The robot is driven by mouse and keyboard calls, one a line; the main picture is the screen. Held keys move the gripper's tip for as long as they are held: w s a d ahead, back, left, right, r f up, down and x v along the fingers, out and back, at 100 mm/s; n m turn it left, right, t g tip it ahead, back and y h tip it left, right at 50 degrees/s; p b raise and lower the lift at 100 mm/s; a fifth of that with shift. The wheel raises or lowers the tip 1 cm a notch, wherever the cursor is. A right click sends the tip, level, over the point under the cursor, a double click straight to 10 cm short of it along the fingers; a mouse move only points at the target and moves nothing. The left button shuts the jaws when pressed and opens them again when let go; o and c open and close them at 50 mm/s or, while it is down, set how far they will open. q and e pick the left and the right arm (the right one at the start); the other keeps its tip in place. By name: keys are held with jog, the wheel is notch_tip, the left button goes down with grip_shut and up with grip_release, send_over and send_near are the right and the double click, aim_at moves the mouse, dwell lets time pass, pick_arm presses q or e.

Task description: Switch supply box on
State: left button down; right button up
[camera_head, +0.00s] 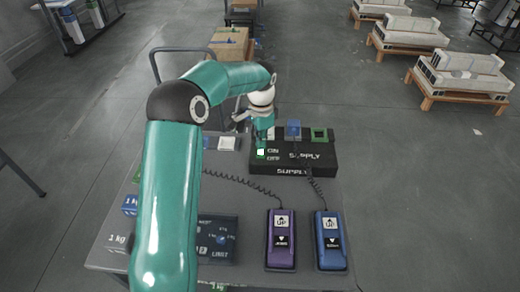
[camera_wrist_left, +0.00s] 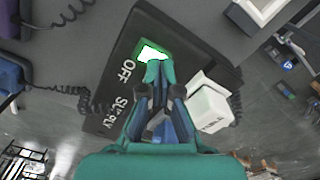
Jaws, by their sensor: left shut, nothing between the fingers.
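The black supply box (camera_head: 318,160) sits at the far side of the grey table. On its left end is a switch (camera_head: 260,152) with a pale lit face, beside ON and OFF lettering. In the left wrist view the switch (camera_wrist_left: 152,52) shows a bright white face in a green frame, with OFF beside it. My left gripper (camera_head: 263,137) points down over the box's left end. In the wrist view its shut, empty fingertips (camera_wrist_left: 155,72) are right at the switch's edge; I cannot tell whether they touch. My right gripper is not in view.
A purple pendant (camera_head: 281,240) and a blue pendant (camera_head: 330,241) with coiled cables lie at the front right of the table. A dark limit box (camera_head: 217,238) is at the front left. A white block (camera_head: 229,143) stands left of the supply box.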

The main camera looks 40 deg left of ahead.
pick_arm(q)
jog(key=shift+r+p, duration=2.1)
jog(key=shift+r, duration=0.7)
